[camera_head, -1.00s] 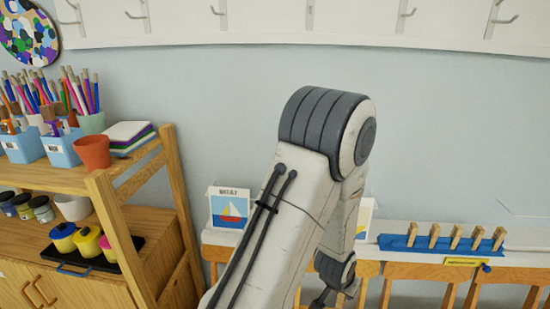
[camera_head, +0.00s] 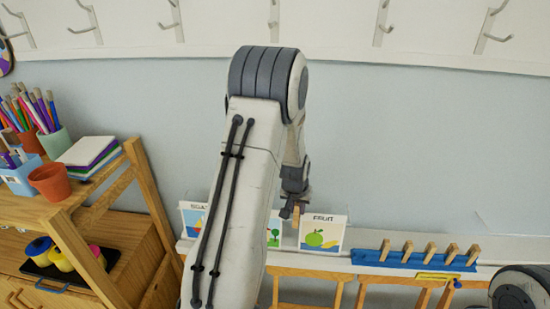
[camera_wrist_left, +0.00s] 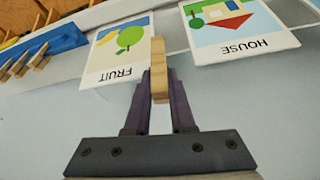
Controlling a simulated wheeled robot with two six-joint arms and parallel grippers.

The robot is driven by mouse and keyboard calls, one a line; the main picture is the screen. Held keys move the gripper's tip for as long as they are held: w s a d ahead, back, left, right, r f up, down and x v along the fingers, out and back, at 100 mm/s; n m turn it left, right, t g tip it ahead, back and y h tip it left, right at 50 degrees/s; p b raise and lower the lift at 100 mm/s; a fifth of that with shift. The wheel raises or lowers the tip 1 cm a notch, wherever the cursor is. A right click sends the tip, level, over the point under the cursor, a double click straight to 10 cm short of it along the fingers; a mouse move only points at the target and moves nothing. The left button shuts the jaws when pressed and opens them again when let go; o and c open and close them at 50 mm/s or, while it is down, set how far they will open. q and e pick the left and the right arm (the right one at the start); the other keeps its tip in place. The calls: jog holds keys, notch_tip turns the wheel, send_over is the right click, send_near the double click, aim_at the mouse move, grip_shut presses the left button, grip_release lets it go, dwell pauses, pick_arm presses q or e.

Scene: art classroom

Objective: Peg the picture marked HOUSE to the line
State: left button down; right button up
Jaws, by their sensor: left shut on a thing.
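The HOUSE picture (camera_wrist_left: 236,28) shows upside down at the top right of the left wrist view, with a red roof and a green tree. In the head view only a strip of it (camera_head: 274,234) shows beside my arm; the rest is hidden. My left gripper (camera_head: 292,208) is shut on a wooden peg (camera_wrist_left: 158,72), which points up between the HOUSE and FRUIT pictures in the wrist view. Whether the peg touches either picture I cannot tell. I cannot make out the line clearly. My right gripper is not in view.
The FRUIT picture (camera_head: 323,234) stands right of the gripper, and a boat picture (camera_head: 192,217) stands left. A blue rack (camera_head: 366,257) with several pegs lies on the ledge to the right. A wooden shelf (camera_head: 150,190) with paints and pencils stands at the left. Hooks line the wall above.

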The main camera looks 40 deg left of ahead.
pick_arm(q)
jog(key=a+r+n+p, duration=0.2)
jog(key=a+r+p, duration=0.2)
jog(key=a+r, duration=0.35)
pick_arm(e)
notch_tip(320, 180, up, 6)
pick_arm(q)
notch_tip(320, 180, down, 10)
jog(key=b, duration=0.7)
jog(key=shift+s+a+g, duration=0.3)
jog(key=shift+a+g, duration=0.1)
jog(key=shift+a, duration=0.05)
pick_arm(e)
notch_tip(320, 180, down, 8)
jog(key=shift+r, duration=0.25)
pick_arm(q)
jog(key=shift+r, duration=0.1)
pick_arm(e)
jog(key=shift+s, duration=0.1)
pick_arm(q)
jog(key=c, duration=0.7)
grip_release()
jog(key=shift+o, duration=1.3)
